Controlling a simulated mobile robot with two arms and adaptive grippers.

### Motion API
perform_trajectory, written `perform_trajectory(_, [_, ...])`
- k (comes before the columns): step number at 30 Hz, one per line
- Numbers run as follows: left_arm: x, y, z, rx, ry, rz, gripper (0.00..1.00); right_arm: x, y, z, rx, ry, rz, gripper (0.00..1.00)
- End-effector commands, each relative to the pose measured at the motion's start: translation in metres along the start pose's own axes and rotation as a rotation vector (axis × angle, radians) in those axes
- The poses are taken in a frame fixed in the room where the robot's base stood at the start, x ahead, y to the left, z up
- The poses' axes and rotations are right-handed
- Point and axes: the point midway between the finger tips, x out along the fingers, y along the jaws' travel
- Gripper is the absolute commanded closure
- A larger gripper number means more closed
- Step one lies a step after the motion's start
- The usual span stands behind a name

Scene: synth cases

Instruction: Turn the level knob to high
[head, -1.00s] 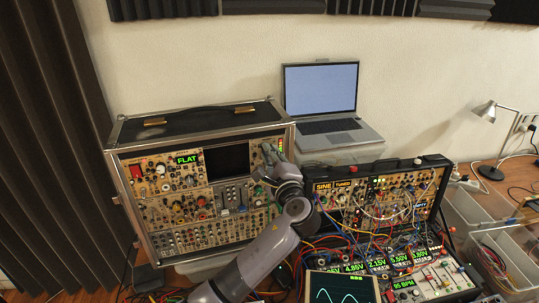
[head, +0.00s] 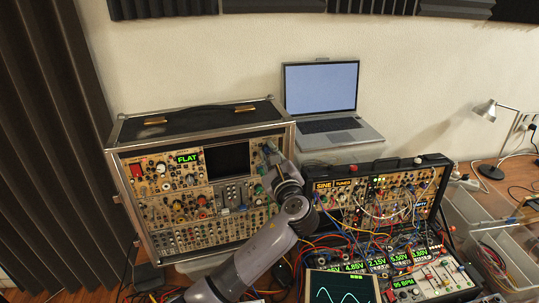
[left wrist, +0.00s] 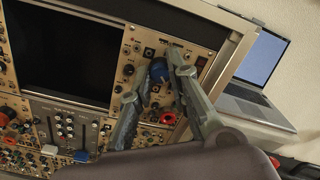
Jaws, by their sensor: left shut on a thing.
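A blue knob (left wrist: 159,72) with a light pointer mark sits near the upper right of the synth panel, right of a dark screen, in the left wrist view. My left gripper (left wrist: 157,66) is shut on this knob, with one finger on each side of it. In the head view my left gripper (head: 270,152) is at the upper right of the left synth case (head: 155,205); there the wrist and fingers hide the knob. The lettering around the knob is too small to read. My right gripper is not in view.
Other knobs and jacks crowd the panel around the fingers. A second synth case (head: 440,178) with many patch cables stands to the right. A laptop (head: 320,90) stands behind. A lit waveform screen (head: 343,288) is at the front.

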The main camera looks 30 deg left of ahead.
Motion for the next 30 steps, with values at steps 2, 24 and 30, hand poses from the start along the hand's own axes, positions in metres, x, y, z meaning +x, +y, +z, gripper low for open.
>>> perform_trajectory(2, [-0.0004,0.0000,-0.0011,0.006,0.003,0.000,1.00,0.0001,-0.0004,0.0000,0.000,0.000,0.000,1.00])
perform_trajectory(24, [-0.0002,0.0001,-0.0006,0.006,0.001,0.000,0.62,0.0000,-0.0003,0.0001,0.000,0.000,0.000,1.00])
perform_trajectory(30, [-0.0007,0.0000,-0.0005,0.005,0.001,0.000,0.62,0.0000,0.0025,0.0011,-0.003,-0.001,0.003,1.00])
